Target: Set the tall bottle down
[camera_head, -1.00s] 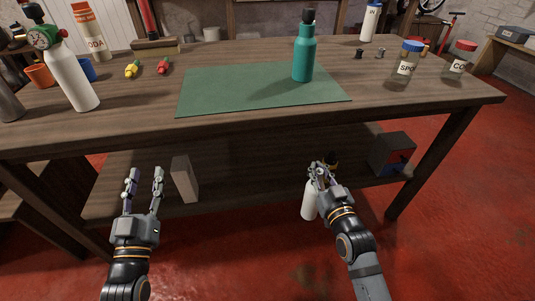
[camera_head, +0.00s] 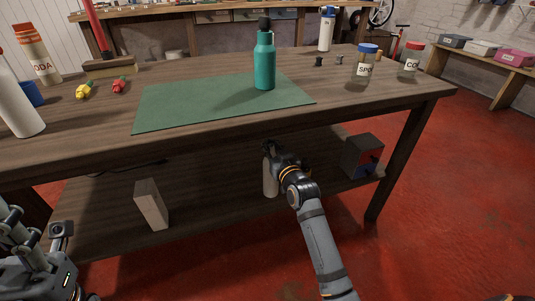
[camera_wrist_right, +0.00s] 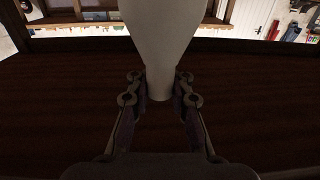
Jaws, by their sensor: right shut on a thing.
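A white bottle (camera_head: 270,180) is in my right gripper (camera_head: 270,150), upright at the lower shelf (camera_head: 210,185) of the workbench. My right forearm and wrist hide part of it. In the right wrist view the pale bottle (camera_wrist_right: 163,35) stands between the two fingers (camera_wrist_right: 160,90), which close on its narrow part. I cannot tell whether its base touches the shelf. My left gripper (camera_head: 38,235) is at the lower left edge, its fingers apart with nothing between them.
A pale block (camera_head: 151,205) and a dark box (camera_head: 362,156) stand on the lower shelf. The bench top (camera_head: 340,95) is close above my right arm. A teal bottle (camera_head: 264,65) stands on the green mat (camera_head: 180,105). Jars stand at right.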

